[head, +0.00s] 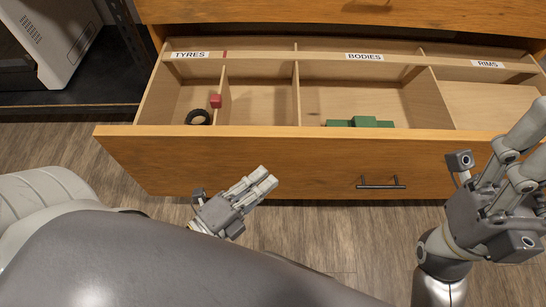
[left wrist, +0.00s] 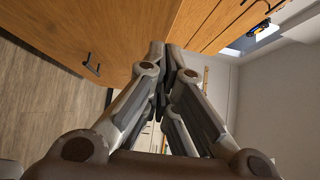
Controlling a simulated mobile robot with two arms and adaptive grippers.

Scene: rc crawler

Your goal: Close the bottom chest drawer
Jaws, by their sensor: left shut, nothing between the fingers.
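The open wooden chest drawer (head: 290,160) is pulled out toward me in the head view, below another drawer front. Its front panel carries a dark bar handle (head: 381,186) right of the middle. My left gripper (head: 265,178) is shut and empty, in front of the panel and left of the handle; contact cannot be told. In the left wrist view its fingers (left wrist: 165,52) are together beside a wooden front (left wrist: 118,35) with a dark handle (left wrist: 92,66). My right gripper (head: 530,135) is at the right edge, over the panel's right part; its fingertips are cut off.
The drawer has compartments labelled TYRES, BODIES and RIMS. A black tyre (head: 198,117), a small red piece (head: 215,101) and a green body (head: 360,122) lie inside. The upper drawer front (head: 350,13) is above. A white appliance (head: 60,35) stands back left. Wooden floor (head: 310,240) shows in front.

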